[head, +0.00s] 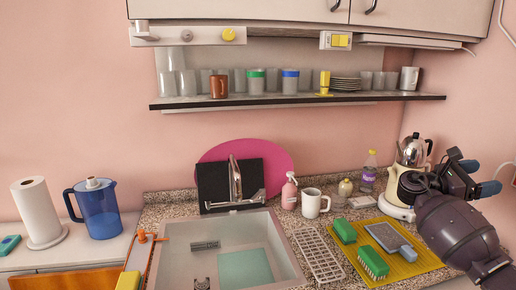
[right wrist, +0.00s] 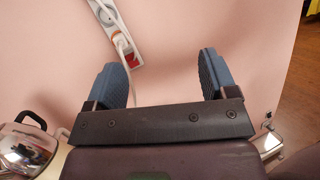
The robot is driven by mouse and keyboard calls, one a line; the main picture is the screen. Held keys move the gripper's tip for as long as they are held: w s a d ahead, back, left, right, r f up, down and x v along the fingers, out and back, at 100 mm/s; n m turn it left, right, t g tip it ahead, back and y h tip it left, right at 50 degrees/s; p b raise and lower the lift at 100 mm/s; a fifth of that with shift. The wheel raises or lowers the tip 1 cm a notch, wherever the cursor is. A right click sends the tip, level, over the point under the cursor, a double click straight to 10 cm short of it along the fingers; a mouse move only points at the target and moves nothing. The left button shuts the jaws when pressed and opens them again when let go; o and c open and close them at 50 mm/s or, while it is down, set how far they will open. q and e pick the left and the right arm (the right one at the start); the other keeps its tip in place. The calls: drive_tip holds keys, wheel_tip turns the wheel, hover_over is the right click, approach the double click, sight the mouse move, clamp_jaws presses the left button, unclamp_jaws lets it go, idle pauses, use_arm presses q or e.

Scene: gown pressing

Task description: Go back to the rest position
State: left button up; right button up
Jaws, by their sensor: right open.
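My right gripper (head: 480,177) is raised at the right side of the head view, beside the kettle and above the right end of the counter. Its two blue fingers stand apart with nothing between them; the right wrist view shows the open gap too (right wrist: 162,82). Behind the gap in that view is the pink wall with a socket strip (right wrist: 125,48). My right forearm hides part of the counter at the right. My left gripper is in neither view.
A kettle (head: 413,152) stands close to my right gripper. A yellow mat (head: 416,262) with brushes, a white mug (head: 314,203) and a sink (head: 174,250) are on the counter. A shelf (head: 300,101) with cups runs above. A blue pitcher (head: 98,212) stands left.

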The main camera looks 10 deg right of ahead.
drive_tip(key=s+d+r+m+g, duration=0.25)
drive_tip(key=d+r, duration=0.25)
drive_tip(key=r, duration=0.3)
wheel_tip(320, 180, down, 20)
drive_tip(key=n+t+y, duration=0.2)
drive_tip(key=n+t, duration=0.6)
drive_tip(key=t, duration=0.8)
drive_tip(key=s+a+f+m+t+y, duration=0.1)
drive_tip(key=s+a+f+y, duration=0.35)
drive_tip(key=f, duration=0.45)
drive_tip(key=s+a+f+m+t+y, duration=0.1)
drive_tip(key=s+a+f+t+y, duration=0.15)
drive_tip(key=s+f+y, duration=0.5)
drive_tip(key=s+a+f+m+y, duration=0.55)
drive_tip(key=s+a+f, duration=0.25)
drive_tip(key=s+a, duration=0.3)
drive_tip(key=w+a+f+m, duration=0.1)
drive_tip(key=a+m, duration=0.3)
drive_tip(key=a, duration=0.6)
drive_tip(key=w+a+f+m, duration=0.1)
drive_tip(key=a+f+m, duration=0.2)
drive_tip(key=a, duration=0.7)
drive_tip(key=shift+w+a+f+m+t, duration=0.2)
drive_tip(key=shift+a+f+m+t, duration=0.15)
drive_tip(key=shift+m, duration=0.85)
